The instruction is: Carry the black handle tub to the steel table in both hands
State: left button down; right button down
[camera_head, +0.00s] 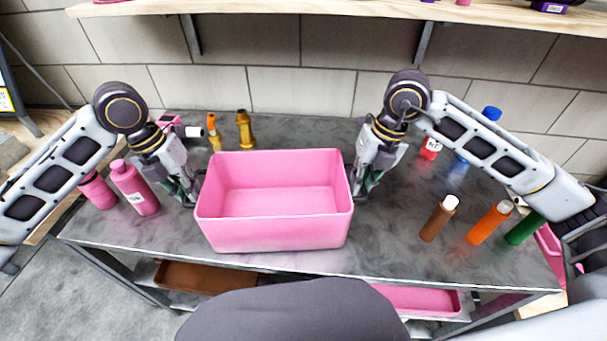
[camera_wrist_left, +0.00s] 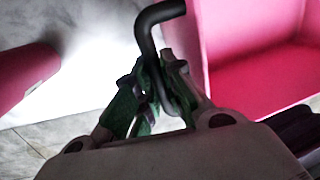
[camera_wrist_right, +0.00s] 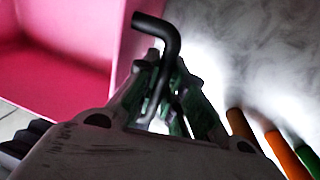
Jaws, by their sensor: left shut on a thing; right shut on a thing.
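The tub is an empty pink rectangular box (camera_head: 275,232) with black bent handles at its ends. It is upright over the middle of the grey steel table (camera_head: 390,245); I cannot tell whether its base touches the top. My left gripper (camera_head: 188,195) is at its left end, shut on a black handle (camera_wrist_left: 148,35). My right gripper (camera_head: 362,188) is at its right end, shut on the other black handle (camera_wrist_right: 160,35). The tub's pink walls show beside both grippers in the wrist views.
Pink bottles (camera_head: 135,190) stand left of the tub, and gold and orange bottles (camera_head: 245,130) behind it. Brown (camera_head: 438,218), orange (camera_head: 490,224) and green bottles are at right, with red and blue ones farther back. A wooden shelf (camera_head: 340,10) hangs above on the wall.

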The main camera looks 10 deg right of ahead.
pick_arm(q)
jog(key=c, duration=1.5)
grip_release()
pick_arm(e)
jog(key=c, duration=1.5)
grip_release()
pick_arm(q)
jog(key=shift+r, duration=0.15)
notch_tip(320, 180, up, 11)
jog(key=a, duration=0.2)
jog(key=shift+w+a+r, duration=0.15)
jog(key=shift+a+r, duration=0.05)
pick_arm(e)
notch_tip(320, 180, up, 12)
jog(key=d, duration=0.2)
jog(key=shift+d+f, duration=0.15)
pick_arm(q)
jog(key=shift+r, duration=0.1)
pick_arm(e)
jog(key=shift+s, duration=0.1)
